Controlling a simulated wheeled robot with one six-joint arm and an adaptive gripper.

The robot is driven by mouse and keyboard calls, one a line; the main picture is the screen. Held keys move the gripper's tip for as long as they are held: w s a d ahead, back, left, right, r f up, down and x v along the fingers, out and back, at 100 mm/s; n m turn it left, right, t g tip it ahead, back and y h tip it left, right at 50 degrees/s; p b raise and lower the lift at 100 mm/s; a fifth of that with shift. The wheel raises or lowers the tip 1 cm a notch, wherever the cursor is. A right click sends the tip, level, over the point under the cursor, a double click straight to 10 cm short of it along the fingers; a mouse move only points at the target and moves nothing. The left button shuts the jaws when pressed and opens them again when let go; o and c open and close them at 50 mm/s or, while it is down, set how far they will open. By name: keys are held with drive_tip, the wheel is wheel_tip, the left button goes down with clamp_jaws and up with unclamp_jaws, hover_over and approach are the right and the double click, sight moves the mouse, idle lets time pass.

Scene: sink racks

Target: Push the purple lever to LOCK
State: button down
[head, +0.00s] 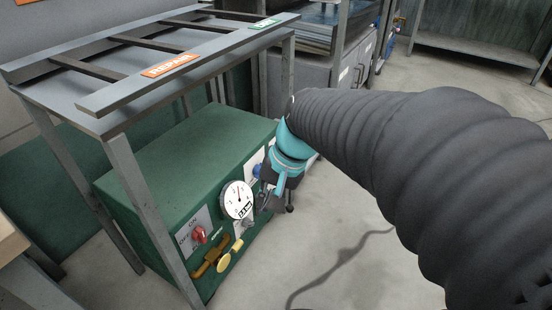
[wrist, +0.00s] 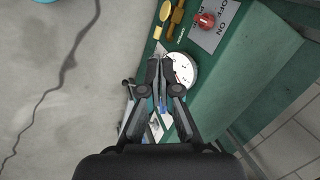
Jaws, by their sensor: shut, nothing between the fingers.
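I cannot make out a purple lever or a LOCK label in either view; my gripper and arm cover part of the panel. My gripper (head: 268,205) is shut and empty in front of the right part of the green box's front face, right of the white gauge (head: 238,200). In the wrist view my gripper (wrist: 160,66) has its fingertips together over the left edge of the gauge (wrist: 182,70). Whether it touches the panel I cannot tell. A small blue part (head: 257,170) shows beside my gripper in the head view.
The green box (head: 170,165) sits under a grey frame table (head: 60,85) with an orange REPAIR label. A red knob (head: 199,235) on an ON/OFF plate and a yellow valve handle (head: 229,257) are left of my gripper. The floor (head: 335,215) in front is open, with a dark cable-like line.

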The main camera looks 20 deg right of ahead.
drive_tip(key=w+d+f+m+t+y+b, duration=0.1)
drive_tip(key=w+d+f+m+y, duration=0.3)
drive_tip(key=w+f+m, duration=0.3)
drive_tip(key=w+d+f+m+y+b, duration=0.1)
drive_tip(key=w+d+f+m+y, duration=0.35)
drive_tip(key=w, duration=0.45)
drive_tip(key=w+d+f+m+t+b, duration=0.1)
drive_tip(key=w+d+f+m+t, duration=0.2)
drive_tip(key=d+f+m+t, duration=0.45)
drive_tip(key=w+d+f+m+t+b, duration=0.1)
drive_tip(key=w+d+f+m+t, duration=0.3)
drive_tip(key=d+f, duration=0.6)
drive_tip(key=w+a+f+m+g, duration=0.1)
drive_tip(key=w+a+g, duration=0.1)
drive_tip(key=w+a, duration=0.5)
drive_tip(key=shift+h, duration=0.25)
drive_tip(key=r, duration=0.1)
drive_tip(key=d+r, duration=0.1)
drive_tip(key=r, duration=0.1)
drive_tip(key=shift+s+d+r, duration=0.25)
drive_tip(key=shift+s+r, duration=0.15)
